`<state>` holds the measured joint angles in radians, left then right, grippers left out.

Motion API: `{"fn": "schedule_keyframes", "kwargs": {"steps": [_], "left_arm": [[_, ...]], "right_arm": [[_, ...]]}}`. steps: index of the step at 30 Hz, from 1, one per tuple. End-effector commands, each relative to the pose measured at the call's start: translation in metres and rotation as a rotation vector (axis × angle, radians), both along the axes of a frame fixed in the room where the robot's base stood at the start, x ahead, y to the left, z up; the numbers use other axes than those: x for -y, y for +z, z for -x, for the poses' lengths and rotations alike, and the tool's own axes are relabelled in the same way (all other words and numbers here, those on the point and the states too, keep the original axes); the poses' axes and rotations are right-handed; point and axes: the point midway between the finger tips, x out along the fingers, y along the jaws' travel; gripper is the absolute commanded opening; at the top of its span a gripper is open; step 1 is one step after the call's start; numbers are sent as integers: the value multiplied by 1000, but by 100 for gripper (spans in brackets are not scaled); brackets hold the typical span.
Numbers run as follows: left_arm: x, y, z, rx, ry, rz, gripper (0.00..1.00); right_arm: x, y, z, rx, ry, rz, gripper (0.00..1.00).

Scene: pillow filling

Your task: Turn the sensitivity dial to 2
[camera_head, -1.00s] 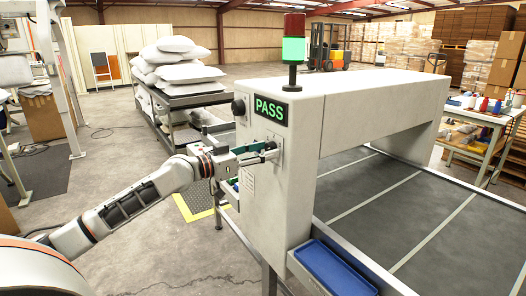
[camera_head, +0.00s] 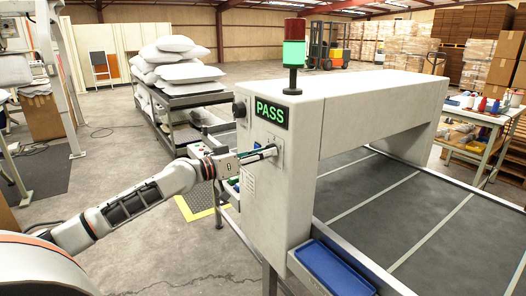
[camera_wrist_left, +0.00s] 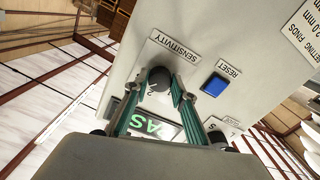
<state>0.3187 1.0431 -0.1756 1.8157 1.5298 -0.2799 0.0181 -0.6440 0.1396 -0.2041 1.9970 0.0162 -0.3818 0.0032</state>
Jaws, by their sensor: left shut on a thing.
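The sensitivity dial (camera_wrist_left: 159,79) is a round black knob on a pale plate marked SENSITIVITY, upside down in the left wrist view. A digit that looks like 2 shows beside the knob; I cannot tell exactly where its pointer is. My left gripper (camera_wrist_left: 157,84) has its green fingers on either side of the knob, shut on it. In the head view my left gripper (camera_head: 272,151) reaches the side of the grey machine (camera_head: 300,140) below the PASS display (camera_head: 271,112), and hides the dial. My right gripper is not in view.
A blue RESET button (camera_wrist_left: 214,85) sits close beside the dial. A signal tower (camera_head: 294,54) with a green lamp stands on the machine. A blue tray (camera_head: 332,270) is at its near side, beside the conveyor (camera_head: 400,205). A cart (camera_head: 190,101) of pillows stands behind.

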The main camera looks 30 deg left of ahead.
Motion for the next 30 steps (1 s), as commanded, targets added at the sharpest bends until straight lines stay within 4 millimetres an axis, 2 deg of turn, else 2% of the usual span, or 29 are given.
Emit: {"fn": "schedule_keyframes", "kwargs": {"steps": [1, 15, 30], "left_arm": [[-1, 4, 0, -14, 1, 42, 4], [0, 3, 0, -179, 1, 439, 4], [0, 3, 0, -272, 2, 669, 4]], "right_arm": [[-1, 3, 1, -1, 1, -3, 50], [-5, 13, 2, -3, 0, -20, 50], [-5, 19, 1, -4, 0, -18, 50]]}}
